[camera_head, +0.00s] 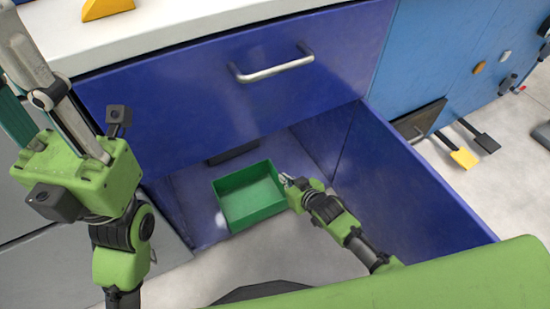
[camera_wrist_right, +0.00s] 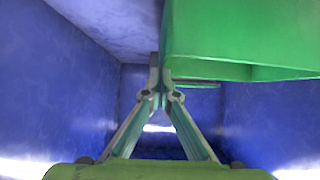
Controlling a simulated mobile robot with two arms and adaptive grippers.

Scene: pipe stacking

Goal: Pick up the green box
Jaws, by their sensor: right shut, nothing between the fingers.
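The green box (camera_head: 250,207), an open-topped tray, sits in the blue-walled bay under the counter. My right gripper (camera_head: 285,180) is at the box's right side, close to its rim. In the right wrist view its fingers (camera_wrist_right: 158,82) meet at the tips with nothing between them. The green box (camera_wrist_right: 240,40) fills the upper right there, beside the fingertips; whether they touch it I cannot tell. My left gripper (camera_head: 22,50) is raised at the upper left, away from the box, with its fingertips partly cut off by the frame edge.
A blue drawer front (camera_head: 240,90) with a metal handle (camera_head: 272,67) is behind the box. A blue panel (camera_head: 400,180) stands to the right of my right arm. A white counter (camera_head: 190,20) bears a yellow piece (camera_head: 105,8). Grey floor (camera_head: 280,258) is clear in front.

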